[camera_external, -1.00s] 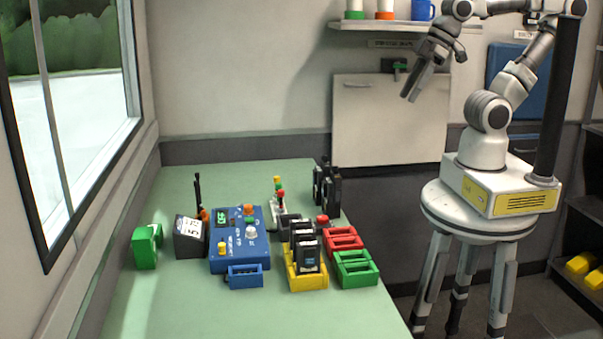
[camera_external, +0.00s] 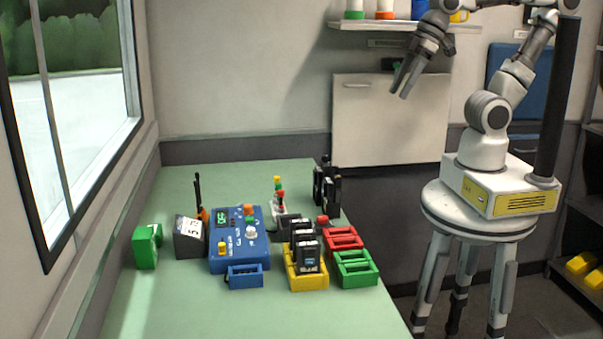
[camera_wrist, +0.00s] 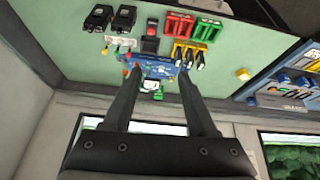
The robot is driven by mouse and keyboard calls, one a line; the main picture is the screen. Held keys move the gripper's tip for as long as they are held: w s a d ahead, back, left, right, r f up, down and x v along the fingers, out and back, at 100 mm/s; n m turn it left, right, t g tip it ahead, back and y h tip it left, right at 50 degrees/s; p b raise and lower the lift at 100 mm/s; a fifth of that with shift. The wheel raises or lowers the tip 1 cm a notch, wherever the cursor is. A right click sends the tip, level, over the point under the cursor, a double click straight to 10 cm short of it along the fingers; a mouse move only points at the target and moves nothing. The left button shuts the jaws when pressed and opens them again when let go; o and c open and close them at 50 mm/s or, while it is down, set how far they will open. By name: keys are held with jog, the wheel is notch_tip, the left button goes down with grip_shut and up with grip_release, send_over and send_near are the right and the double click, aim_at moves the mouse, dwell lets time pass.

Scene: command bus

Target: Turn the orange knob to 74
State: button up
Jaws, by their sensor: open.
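The blue control box (camera_external: 240,246) sits on the green table. An orange knob (camera_external: 249,210) stands at its back right corner, with a white knob (camera_external: 251,231) in front of it and a yellow knob (camera_external: 222,248) at the front left. A small green display (camera_external: 221,215) is at its back left; I cannot read it. My gripper (camera_external: 401,92) is open and empty, high in the air, right of and well above the table.
A black-and-white box (camera_external: 190,238) and a green block (camera_external: 147,246) stand left of the blue box. Yellow (camera_external: 308,283), red (camera_external: 343,238) and green (camera_external: 357,269) trays stand to its right, with black radios (camera_external: 327,190) behind. The table's front is clear.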

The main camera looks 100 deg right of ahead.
jog(key=w+d+n+g, duration=0.1)
jog(key=w+d+n, duration=0.1)
jog(key=w, duration=0.8)
jog(key=n+g+y+b, duration=0.1)
jog(key=n+y, duration=0.2)
jog(key=n, duration=0.3)
send_over(249, 206)
jog(key=s+d, duration=0.5)
notch_tip(249, 206, down, 16)
jog(key=x, duration=1.6)
jog(key=shift+f, duration=0.2)
grip_shut()
